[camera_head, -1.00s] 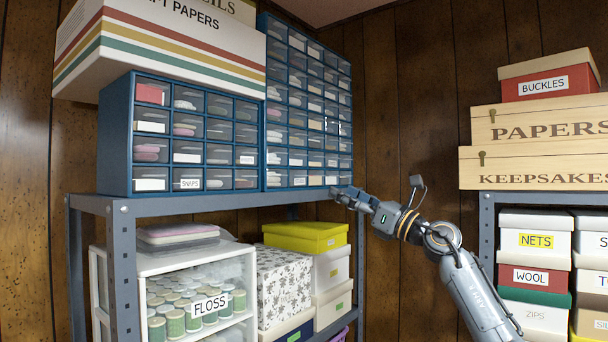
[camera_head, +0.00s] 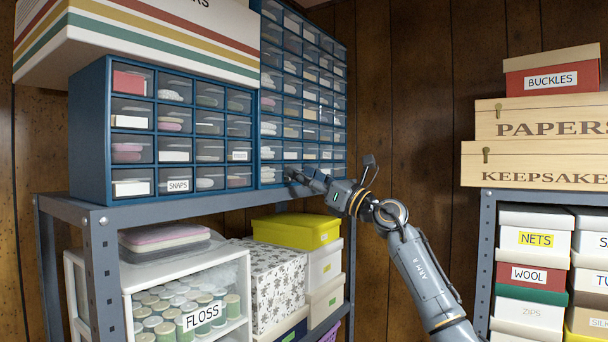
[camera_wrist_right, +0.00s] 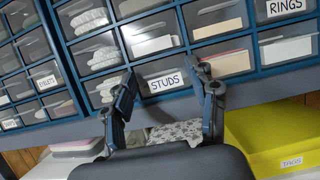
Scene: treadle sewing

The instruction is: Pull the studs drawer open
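The studs drawer (camera_wrist_right: 168,82) is a small clear-fronted drawer with a white STUDS label in the bottom row of the tall blue cabinet (camera_wrist_right: 236,75). It appears closed, level with its neighbours. My right gripper (camera_wrist_right: 165,88) is open and empty, its two dark fingertips on either side of the label. I cannot tell whether they touch the drawer front. In the head view the right gripper (camera_head: 292,174) is at the bottom row of the tall cabinet, and the studs label cannot be made out there. My left gripper is not in view.
The cabinets stand on a grey metal shelf (camera_head: 180,211). A yellow box (camera_head: 298,230) and a floral box (camera_head: 268,275) sit below. A shorter drawer cabinet (camera_head: 90,140) is at left. Stacked boxes (camera_head: 535,180) stand at right, with open space before the wood wall between.

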